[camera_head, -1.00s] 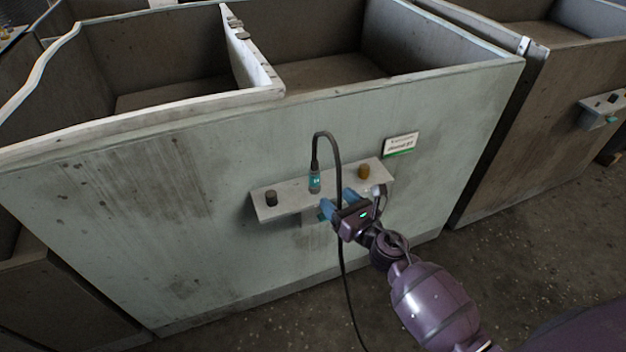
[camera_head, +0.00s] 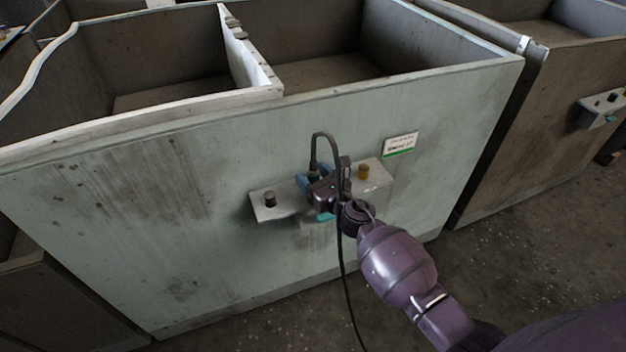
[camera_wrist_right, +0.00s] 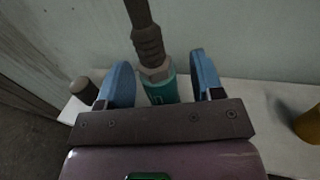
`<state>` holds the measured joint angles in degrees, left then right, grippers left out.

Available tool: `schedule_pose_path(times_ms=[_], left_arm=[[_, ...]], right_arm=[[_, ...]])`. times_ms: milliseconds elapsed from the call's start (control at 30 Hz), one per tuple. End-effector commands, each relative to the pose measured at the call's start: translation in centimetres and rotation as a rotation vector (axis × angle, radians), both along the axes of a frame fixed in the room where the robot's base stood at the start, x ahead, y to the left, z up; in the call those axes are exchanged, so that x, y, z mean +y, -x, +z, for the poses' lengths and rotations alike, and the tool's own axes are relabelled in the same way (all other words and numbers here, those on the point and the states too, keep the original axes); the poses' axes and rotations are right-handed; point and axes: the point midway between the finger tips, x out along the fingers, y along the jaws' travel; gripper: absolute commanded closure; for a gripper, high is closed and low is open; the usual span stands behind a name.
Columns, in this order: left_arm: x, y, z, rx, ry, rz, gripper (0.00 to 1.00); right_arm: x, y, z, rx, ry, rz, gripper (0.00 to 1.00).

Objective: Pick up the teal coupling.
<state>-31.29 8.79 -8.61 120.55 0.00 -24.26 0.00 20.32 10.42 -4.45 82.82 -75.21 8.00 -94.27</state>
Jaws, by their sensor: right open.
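The teal coupling (camera_wrist_right: 160,92) stands upright on the shelf, with a dark hose end rising from its top. In the wrist view it lies between the two blue fingers of my right gripper (camera_wrist_right: 161,80). The fingers are open, with a gap visible on each side of the coupling. In the head view my right gripper (camera_head: 313,183) is at the middle of the shelf and hides the coupling. The black hose (camera_head: 338,165) loops up from there and hangs down in front of the wall. My left gripper is not in view.
The pale shelf (camera_head: 285,211) juts from the grey-green housing wall (camera_head: 180,240). A dark knob (camera_head: 270,199) stands at its left end and an amber knob (camera_head: 363,172) at its right. A small label (camera_head: 400,144) is on the wall. The floor at right is clear.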

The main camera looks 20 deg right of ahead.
Motion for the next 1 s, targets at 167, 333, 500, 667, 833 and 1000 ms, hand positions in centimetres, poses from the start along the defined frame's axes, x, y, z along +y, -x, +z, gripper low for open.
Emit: schedule_pose_path(times_ms=[167,333,500,667,833,1000], left_arm=[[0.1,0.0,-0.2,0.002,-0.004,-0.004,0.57],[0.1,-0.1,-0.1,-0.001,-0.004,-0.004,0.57],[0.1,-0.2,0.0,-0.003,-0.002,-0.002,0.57],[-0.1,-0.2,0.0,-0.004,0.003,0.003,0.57],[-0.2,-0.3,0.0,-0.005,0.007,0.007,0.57],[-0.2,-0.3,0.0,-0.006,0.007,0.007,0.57]], right_arm=[[0.5,-1.4,-0.1,0.002,-0.002,-0.001,0.39],[0.5,-1.7,0.0,0.0,-0.001,-0.001,0.39],[0.5,-1.6,0.0,0.0,-0.001,-0.001,0.47],[0.5,-1.6,0.0,0.0,-0.001,-0.001,0.72],[0.5,-1.6,0.0,0.0,-0.001,-0.001,0.98],[0.5,-1.6,0.0,-0.001,-0.001,0.0,0.99]])
